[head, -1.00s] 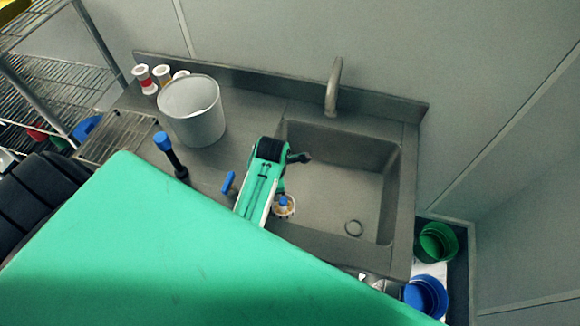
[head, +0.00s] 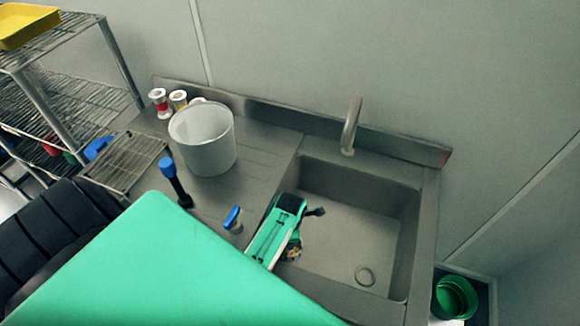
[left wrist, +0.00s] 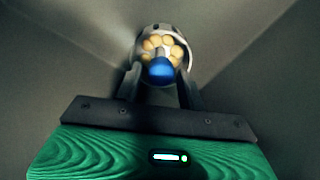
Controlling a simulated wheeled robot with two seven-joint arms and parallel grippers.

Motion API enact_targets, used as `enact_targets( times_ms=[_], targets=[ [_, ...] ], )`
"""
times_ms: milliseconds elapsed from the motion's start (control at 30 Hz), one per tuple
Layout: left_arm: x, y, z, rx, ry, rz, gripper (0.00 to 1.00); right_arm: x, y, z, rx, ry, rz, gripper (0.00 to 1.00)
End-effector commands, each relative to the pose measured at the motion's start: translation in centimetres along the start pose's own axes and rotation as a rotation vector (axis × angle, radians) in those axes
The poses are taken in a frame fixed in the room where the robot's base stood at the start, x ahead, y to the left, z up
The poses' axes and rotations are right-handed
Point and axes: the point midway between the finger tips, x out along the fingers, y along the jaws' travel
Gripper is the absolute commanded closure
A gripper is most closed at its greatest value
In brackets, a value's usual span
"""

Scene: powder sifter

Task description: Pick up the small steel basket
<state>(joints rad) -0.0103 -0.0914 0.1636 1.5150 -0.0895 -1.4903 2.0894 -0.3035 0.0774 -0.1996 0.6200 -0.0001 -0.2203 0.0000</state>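A small round steel basket (head: 292,253) is at the left part of the sink, mostly hidden by my left arm in the head view. In the left wrist view the basket (left wrist: 163,38) holds several pale yellow round pieces. A blue knob (left wrist: 160,71) shows on its near side. My left gripper (left wrist: 160,80) has its two dark fingers apart, one on each side of the basket and the knob. A firm grip is not visible. I cannot tell whether the basket touches the sink floor. My right gripper is out of view.
The steel sink (head: 345,245) has a faucet (head: 351,125) behind it. On the counter left of it stand a white bucket (head: 205,145), a blue-topped dark tool (head: 172,180), a small blue-capped jar (head: 233,219) and small jars. A green container (head: 455,297) is at the lower right.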

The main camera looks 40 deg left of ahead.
Motion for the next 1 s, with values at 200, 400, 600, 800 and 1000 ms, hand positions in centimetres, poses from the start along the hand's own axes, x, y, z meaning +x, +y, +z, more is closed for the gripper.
enact_targets(
  times_ms=[200, 400, 600, 800, 1000],
  targets=[
    [1.1, 0.0, 0.0, 0.0, 0.0, -0.001, 0.61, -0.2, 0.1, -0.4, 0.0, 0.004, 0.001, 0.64],
    [3.0, -0.1, 0.0, 0.002, 0.003, -0.002, 0.61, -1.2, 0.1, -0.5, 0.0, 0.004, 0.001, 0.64],
    [5.3, -0.1, 0.0, 0.001, 0.001, -0.001, 0.61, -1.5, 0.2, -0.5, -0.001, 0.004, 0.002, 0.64],
    [6.1, -0.1, 0.0, 0.0, -0.001, 0.0, 0.61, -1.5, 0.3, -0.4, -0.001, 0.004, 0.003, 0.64],
    [6.1, -0.1, 0.0, 0.0, -0.001, 0.0, 0.66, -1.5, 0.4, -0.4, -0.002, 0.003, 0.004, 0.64]
  ],
)
